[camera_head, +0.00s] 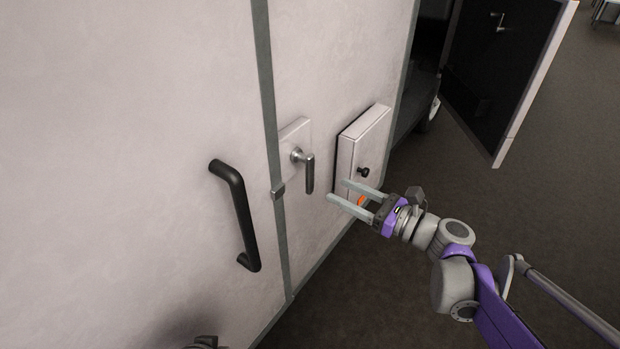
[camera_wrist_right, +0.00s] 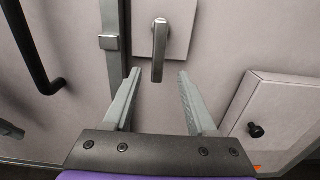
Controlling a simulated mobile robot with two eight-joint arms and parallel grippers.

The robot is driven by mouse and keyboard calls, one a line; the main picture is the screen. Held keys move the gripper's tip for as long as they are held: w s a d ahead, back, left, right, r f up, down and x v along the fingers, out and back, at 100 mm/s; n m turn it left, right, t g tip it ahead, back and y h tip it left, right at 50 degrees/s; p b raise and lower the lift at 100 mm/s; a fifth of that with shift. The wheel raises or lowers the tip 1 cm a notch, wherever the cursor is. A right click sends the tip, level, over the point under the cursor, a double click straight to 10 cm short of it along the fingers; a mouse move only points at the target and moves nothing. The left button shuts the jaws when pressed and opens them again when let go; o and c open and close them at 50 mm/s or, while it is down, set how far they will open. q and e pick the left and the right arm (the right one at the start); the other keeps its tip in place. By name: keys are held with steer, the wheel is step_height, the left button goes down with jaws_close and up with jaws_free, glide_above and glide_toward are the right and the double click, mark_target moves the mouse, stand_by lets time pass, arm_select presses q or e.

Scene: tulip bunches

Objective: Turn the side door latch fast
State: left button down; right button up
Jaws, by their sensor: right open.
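The side door latch (camera_head: 309,172) is a grey metal lever on a pale square plate (camera_head: 296,135), just right of the dark door seam, and its lever hangs straight down. My right gripper (camera_head: 338,190) is open and empty, a little to the right of the lever in the head view. In the right wrist view the latch lever (camera_wrist_right: 159,52) hangs ahead of the fingers of the right gripper (camera_wrist_right: 158,74), its lower end close to the gap between their tips. I cannot tell any contact.
A black pull handle (camera_head: 239,214) is on the door left of the seam. A small white box (camera_head: 372,140) with a black knob (camera_head: 363,172) juts from the wall right of the latch. An open dark door (camera_head: 500,75) stands at the upper right. Dark floor (camera_head: 560,215) is clear.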

mark_target(312, 178)
steer(key=x, duration=0.9)
steer(key=shift+a, duration=0.2)
jaws_close()
stand_by(1.1)
